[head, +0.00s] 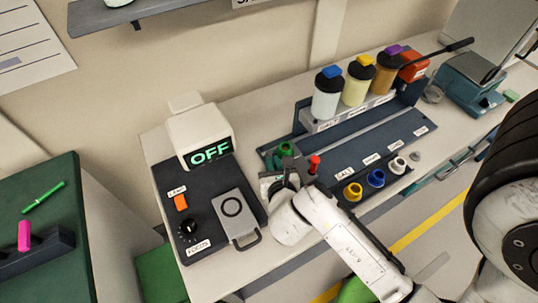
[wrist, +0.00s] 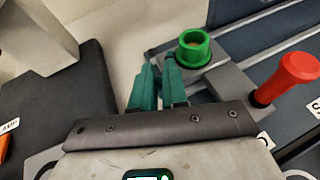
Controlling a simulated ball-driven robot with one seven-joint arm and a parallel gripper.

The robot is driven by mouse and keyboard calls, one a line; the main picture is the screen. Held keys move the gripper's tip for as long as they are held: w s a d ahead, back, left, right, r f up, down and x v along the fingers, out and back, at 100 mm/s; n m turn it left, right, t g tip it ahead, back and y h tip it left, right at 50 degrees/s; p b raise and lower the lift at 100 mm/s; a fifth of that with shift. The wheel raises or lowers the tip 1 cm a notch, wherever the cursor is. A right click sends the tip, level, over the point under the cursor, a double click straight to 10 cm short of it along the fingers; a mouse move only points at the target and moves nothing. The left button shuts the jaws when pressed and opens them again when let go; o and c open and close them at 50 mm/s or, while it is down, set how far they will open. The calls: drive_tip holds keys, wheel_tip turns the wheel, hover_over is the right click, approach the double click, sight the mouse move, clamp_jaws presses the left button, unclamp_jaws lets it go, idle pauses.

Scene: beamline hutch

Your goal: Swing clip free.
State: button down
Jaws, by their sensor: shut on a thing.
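My gripper (wrist: 160,85) has its two teal fingers close together, shut on a narrow part beside the grey holder (wrist: 232,82). The held part, seemingly the clip, is mostly hidden between the fingertips, so its shape cannot be told. A green ring (wrist: 194,47) sits on the holder just beyond and right of the fingertips. A red-topped knob or handle (wrist: 288,76) stands to the right, apart from the fingers. In the head view, my gripper (head: 281,184) is at the holder's near side, with the green ring (head: 285,149) behind it and the red knob (head: 314,163) to its right.
Capped bottles (head: 327,95) stand in a rack behind. Yellow, blue and white rings (head: 376,177) sit right of my wrist.

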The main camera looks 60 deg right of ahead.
drive_tip(key=shift+s+d+n+t+y+p, duration=0.3)
drive_tip(key=shift+n+t+y+p, duration=0.05)
drive_tip(key=shift+n+t+y, duration=0.45)
drive_tip(key=shift+s+d+n+t+y+p, duration=0.3)
drive_tip(key=shift+n+t+y, duration=0.35)
drive_tip(key=shift+n, duration=0.25)
drive_tip(key=c, duration=1.1)
unclamp_jaws()
drive_tip(key=shift+w, duration=0.1)
drive_tip(key=shift+c, duration=0.2)
drive_tip(key=shift+a, duration=0.1)
drive_tip(key=b+v, duration=0.1)
drive_tip(key=v, duration=0.8)
drive_tip(key=shift+s+a, duration=0.1)
drive_tip(key=shift+s, duration=0.15)
drive_tip(key=shift+s+a+r, duration=0.3)
drive_tip(key=shift+s+a, duration=0.05)
drive_tip(key=shift+s, duration=0.1)
drive_tip(key=shift+c, duration=0.3)
